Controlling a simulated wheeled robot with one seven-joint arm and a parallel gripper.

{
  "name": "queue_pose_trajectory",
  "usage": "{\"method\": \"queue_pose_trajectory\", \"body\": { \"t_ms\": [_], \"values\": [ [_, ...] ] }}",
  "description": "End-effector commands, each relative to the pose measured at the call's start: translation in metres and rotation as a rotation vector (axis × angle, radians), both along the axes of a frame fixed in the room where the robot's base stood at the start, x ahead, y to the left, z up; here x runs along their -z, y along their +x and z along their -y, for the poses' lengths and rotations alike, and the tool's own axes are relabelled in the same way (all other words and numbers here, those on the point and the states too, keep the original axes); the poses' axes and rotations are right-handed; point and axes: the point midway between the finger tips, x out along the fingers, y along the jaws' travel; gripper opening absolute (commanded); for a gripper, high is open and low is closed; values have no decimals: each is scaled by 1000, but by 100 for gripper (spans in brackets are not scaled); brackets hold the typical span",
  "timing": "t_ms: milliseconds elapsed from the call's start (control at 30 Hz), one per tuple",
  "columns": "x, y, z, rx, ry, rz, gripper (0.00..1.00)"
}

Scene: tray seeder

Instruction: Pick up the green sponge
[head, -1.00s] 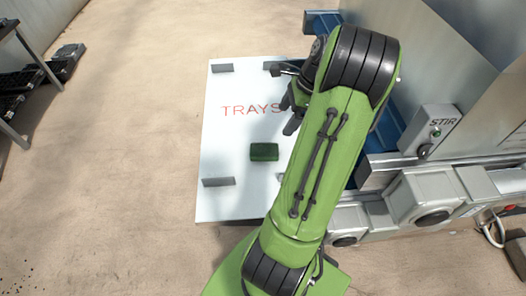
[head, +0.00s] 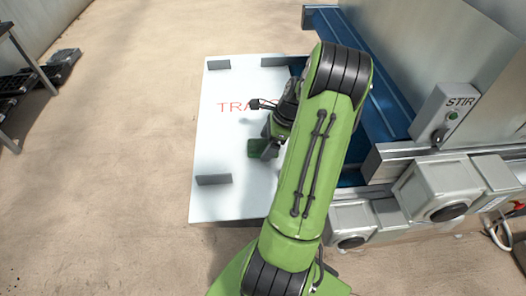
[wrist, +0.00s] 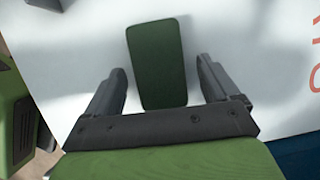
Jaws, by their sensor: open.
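The green sponge (wrist: 156,62) is a dark green block lying flat on the white board. My gripper (wrist: 154,72) is open, with a gap on each side of the sponge and nothing held. In the head view the sponge (head: 256,148) is partly hidden by my gripper (head: 268,146), which is above or beside its right end. The height of the fingers over the board is hard to tell.
The white board (head: 215,130) has red lettering and grey upright stops (head: 214,179) near its corners. Right of it stand a blue-railed machine (head: 390,95) and a STIR switch box (head: 447,115). Black trays (head: 62,58) lie far left. The board's left side is clear.

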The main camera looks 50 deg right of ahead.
Motion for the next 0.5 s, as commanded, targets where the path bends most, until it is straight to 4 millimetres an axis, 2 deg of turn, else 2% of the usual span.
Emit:
{"method": "queue_pose_trajectory", "body": {
  "t_ms": [133, 167, 500],
  "values": [
    [-2, 0, 0, 0, -2, 1, 88],
    [-2, 0, 0, 0, -2, 1, 85],
    [-2, 0, 0, 0, -2, 1, 33]
  ]
}}
